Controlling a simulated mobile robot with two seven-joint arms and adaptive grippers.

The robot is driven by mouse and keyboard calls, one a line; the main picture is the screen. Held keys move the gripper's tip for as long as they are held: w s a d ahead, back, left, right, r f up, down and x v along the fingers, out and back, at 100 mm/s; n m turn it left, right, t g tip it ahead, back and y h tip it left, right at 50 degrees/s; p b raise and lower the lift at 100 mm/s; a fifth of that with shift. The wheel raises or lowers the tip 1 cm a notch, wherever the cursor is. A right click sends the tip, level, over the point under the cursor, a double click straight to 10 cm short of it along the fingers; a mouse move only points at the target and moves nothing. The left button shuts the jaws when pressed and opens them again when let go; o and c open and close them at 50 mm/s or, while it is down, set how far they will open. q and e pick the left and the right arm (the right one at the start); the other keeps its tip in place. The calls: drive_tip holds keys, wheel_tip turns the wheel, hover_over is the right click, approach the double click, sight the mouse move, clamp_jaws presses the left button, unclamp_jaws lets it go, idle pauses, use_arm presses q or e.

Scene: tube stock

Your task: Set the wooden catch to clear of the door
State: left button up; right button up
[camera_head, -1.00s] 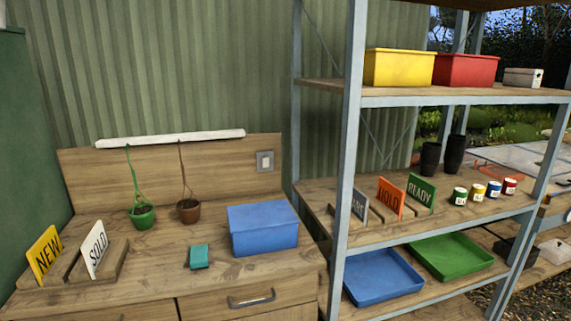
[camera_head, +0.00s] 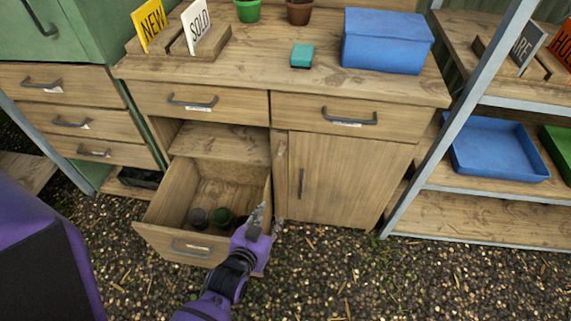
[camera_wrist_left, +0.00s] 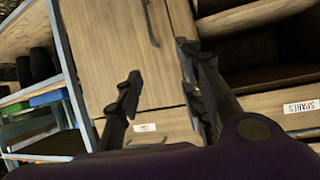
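The wooden cabinet door (camera_head: 345,180) is shut, with a dark upright handle near its left edge. The catch (camera_head: 281,150) is a small pale wooden piece on the upright at the door's upper left edge. It looks roughly upright; I cannot tell whether it overlaps the door. My left gripper (camera_head: 268,218) is open and empty, low in front of that upright, below the catch and apart from it. The left wrist view shows the two fingers spread (camera_wrist_left: 157,80) before the door (camera_wrist_left: 105,50); I cannot make out the catch there. My right gripper is not in view.
An open lower drawer (camera_head: 165,210) with dark and green pots juts out left of my gripper. Two shut drawers (camera_head: 345,117) sit above. The worktop holds a blue box (camera_head: 385,42) and a teal block (camera_head: 302,57). A shelf post (camera_head: 460,115) stands right. Gravel in front is clear.

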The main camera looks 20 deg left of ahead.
sight(280, 151)
use_arm(q)
drive_tip(key=w+a+t+y+b, duration=0.1)
drive_tip(key=w+a+b, duration=0.1)
drive_tip(key=w, duration=0.5)
drive_tip(key=w+a+t+y+b, duration=0.1)
drive_tip(key=w+a+t+b, duration=0.1)
drive_tip(key=w+b, duration=0.2)
drive_tip(key=w+a+r+t+y+b, duration=0.1)
drive_tip(key=w+a+y+b, duration=0.1)
drive_tip(key=w, duration=0.8)
drive_tip(key=shift+a+r+t+b, duration=0.1)
drive_tip(key=shift+a+t+b, duration=0.2)
drive_tip(key=shift+b, duration=0.1)
drive_tip(key=shift+w+a, duration=0.1)
drive_tip(key=shift+w, duration=0.6)
drive_tip(key=c, duration=0.4)
clamp_jaws()
drive_tip(key=shift+a+r+n+p, duration=0.1)
drive_tip(key=shift+n+p, duration=0.2)
drive_tip(key=shift+n, duration=0.3)
drive_tip(key=shift+a+r+n+p, duration=0.1)
drive_tip(key=shift+n+p, duration=0.15)
drive_tip(key=shift+n, duration=0.35)
drive_tip(key=shift+f+n, duration=0.1)
drive_tip(key=shift+n, duration=0.2)
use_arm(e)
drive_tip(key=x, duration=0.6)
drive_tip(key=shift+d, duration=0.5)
